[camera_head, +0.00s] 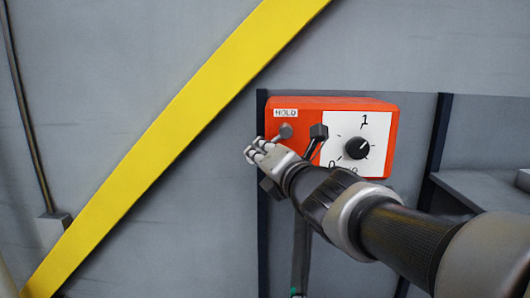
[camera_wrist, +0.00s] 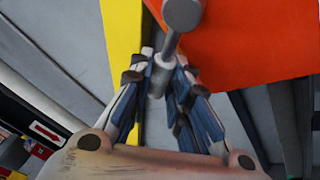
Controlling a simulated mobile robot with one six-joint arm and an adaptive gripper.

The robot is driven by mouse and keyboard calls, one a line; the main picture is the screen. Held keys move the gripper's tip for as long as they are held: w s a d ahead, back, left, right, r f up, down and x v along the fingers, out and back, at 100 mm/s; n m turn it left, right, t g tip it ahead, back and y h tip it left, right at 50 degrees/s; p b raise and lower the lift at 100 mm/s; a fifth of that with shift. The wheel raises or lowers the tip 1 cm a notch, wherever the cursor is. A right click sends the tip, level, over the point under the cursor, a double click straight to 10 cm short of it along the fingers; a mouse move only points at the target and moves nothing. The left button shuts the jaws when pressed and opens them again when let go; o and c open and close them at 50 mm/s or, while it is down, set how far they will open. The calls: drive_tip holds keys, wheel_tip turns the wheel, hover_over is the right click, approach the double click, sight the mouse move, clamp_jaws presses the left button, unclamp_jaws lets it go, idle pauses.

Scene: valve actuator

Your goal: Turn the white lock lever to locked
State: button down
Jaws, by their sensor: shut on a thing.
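An orange actuator box (camera_head: 310,103) is on the grey wall in the head view, with a HOLD label at its upper left. A light grey lever (camera_head: 286,130) is mounted below that label; I take it for the white lock lever. My gripper (camera_head: 256,150) is at the box's left edge, just below and left of the lever's round pivot. In the wrist view, the lever (camera_wrist: 172,44) runs down from its round head, and its cylindrical end lies between the fingertips of my gripper (camera_wrist: 160,66), which are shut on it. In the head view my fingers hide that end.
A white dial plate with a black knob (camera_head: 357,148) is on the box's right. A dark lever (camera_head: 318,132) stands between it and the lock lever, close to my wrist. A yellow diagonal beam (camera_head: 180,120) passes left of my gripper. A grey ledge (camera_head: 485,190) is at right.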

drive_tip(key=shift+d+f+n+g+h+p, duration=0.5)
drive_tip(key=shift+d+n+p, duration=0.3)
drive_tip(key=shift+n+p, duration=0.4)
drive_tip(key=shift+d+f+n+g+h+p, duration=0.25)
drive_tip(key=shift+d+n+h+p, duration=0.5)
drive_tip(key=shift+n+p, duration=0.4)
drive_tip(key=shift+d+f+n+g+h+p, duration=0.3)
drive_tip(key=shift+d+n+g+h+p, duration=0.15)
drive_tip(key=shift+d+n+p, duration=0.7)
drive_tip(key=shift+a+n, duration=0.2)
drive_tip(key=shift+n, duration=0.1)
drive_tip(key=c, duration=1.8)
unclamp_jaws()
drive_tip(key=shift+s, duration=0.1)
drive_tip(key=v, duration=1.2)
